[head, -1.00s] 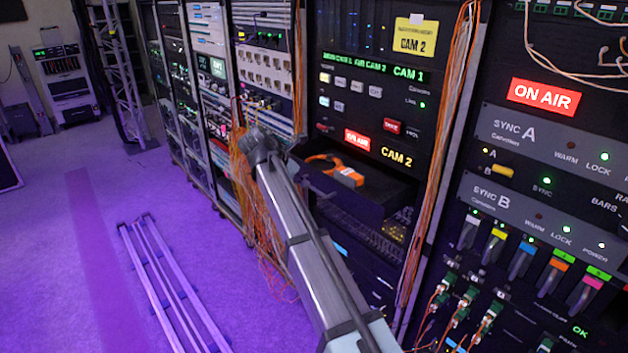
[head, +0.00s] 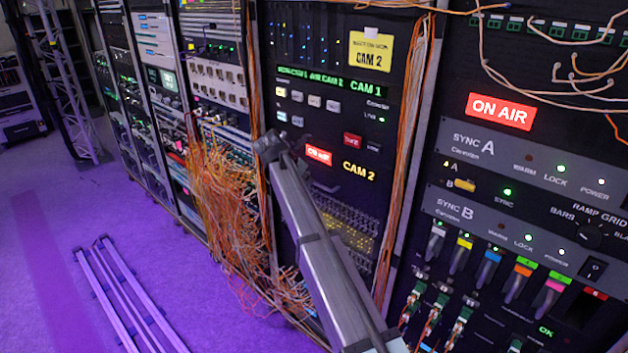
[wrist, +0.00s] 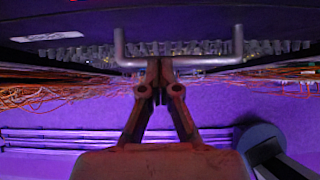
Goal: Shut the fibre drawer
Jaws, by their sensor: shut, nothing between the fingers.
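The fibre drawer's dark front (head: 345,192) sits in the rack below the red button and the CAM 2 label in the head view, with no open tray standing out. My arm covers part of it. In the wrist view, the dark front (wrist: 200,22) fills the top, with a grey U-shaped handle (wrist: 205,61) across it. My gripper (wrist: 160,66) is shut and empty, with its fingertips at the middle of the handle bar. I cannot tell whether they touch it. My fingertips are hidden in the head view.
Orange cables (head: 225,200) hang in a thick tangle left of my arm, and more run down the rack's right post (head: 405,120). A patch panel (head: 345,232) lies below the drawer. Metal truss bars (head: 125,295) lie on the otherwise clear purple floor.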

